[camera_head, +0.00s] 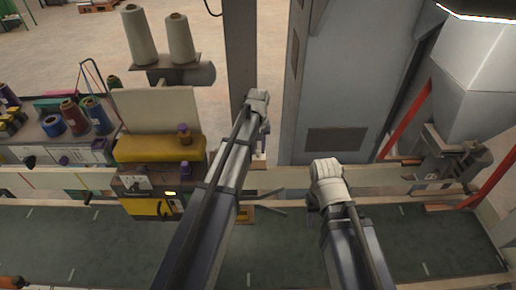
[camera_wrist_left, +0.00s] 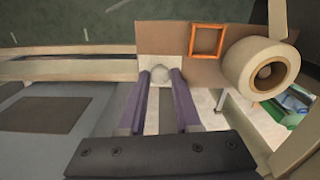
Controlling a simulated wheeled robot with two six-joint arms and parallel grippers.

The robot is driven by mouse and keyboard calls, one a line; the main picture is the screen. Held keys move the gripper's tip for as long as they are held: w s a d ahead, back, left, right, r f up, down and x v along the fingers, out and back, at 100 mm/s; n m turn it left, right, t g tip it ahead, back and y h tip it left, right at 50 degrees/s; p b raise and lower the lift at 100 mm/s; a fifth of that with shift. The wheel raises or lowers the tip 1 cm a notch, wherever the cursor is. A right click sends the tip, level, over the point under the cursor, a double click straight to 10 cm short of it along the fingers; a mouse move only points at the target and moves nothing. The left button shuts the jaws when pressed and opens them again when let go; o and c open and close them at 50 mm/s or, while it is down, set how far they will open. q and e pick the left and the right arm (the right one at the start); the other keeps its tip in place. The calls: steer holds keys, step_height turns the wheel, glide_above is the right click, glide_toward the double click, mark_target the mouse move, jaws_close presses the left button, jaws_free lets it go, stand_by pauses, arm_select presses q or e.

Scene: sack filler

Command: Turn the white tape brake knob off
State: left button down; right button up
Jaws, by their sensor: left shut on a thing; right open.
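The white knob (camera_wrist_left: 160,72) is a small round knob on a pale square plate (camera_wrist_left: 146,66), seen in the left wrist view. My left gripper (camera_wrist_left: 160,84) has its two purple fingers shut on the knob, one on each side. In the head view my left arm reaches over the machine, and its gripper is mostly hidden behind the wrist; the knob is hidden there too. My right gripper (camera_head: 313,202) is low beside the grey cabinet, mostly hidden by its own wrist, open and apart from the knob.
A cream tape roll (camera_wrist_left: 238,70) and an orange square frame (camera_wrist_left: 207,40) sit right of the knob. A grey cabinet (camera_head: 345,75) stands behind my arms. Thread cones (camera_head: 140,38) and a yellow-fronted machine (camera_head: 150,207) stand left. The green belt (camera_head: 290,250) is clear in front.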

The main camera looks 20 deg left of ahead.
mark_target(258, 151)
arm_select(q)
steer(key=shift+n, duration=2.3)
steer(key=c, duration=0.6)
jaws_free()
step_height(258, 151, up, 8)
steer(key=p, duration=0.8)
steer(key=shift+f, duration=0.1)
